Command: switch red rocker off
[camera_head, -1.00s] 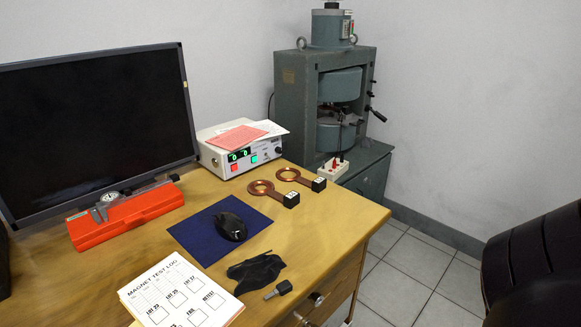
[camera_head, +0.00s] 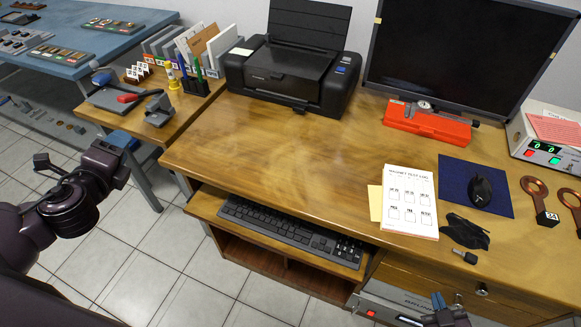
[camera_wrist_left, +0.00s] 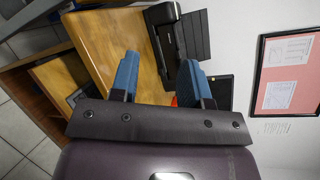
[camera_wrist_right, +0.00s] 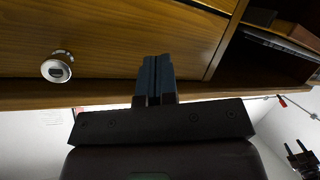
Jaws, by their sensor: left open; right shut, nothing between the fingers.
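A small red lit rocker (camera_head: 371,313) shows on the front of a grey unit (camera_head: 395,308) below the desk, at the bottom of the head view. A white power unit (camera_head: 548,140) at the right edge also has a red and a green lit button on its front. I cannot tell from the frames which red one is the task's. My right gripper (camera_head: 440,303) is shut and empty, right of the grey unit's red rocker; its fingers (camera_wrist_right: 155,78) show before the drawer fronts. My left gripper (camera_head: 122,140) is open and empty beside the small side table; its fingers (camera_wrist_left: 160,80) are apart.
The desk (camera_head: 300,150) holds a printer (camera_head: 300,60), monitor (camera_head: 470,50), orange case (camera_head: 428,122), mouse (camera_head: 481,190) and papers (camera_head: 409,200). A keyboard (camera_head: 290,230) lies on a pulled-out tray. A drawer knob (camera_wrist_right: 57,67) sticks out left of my right gripper.

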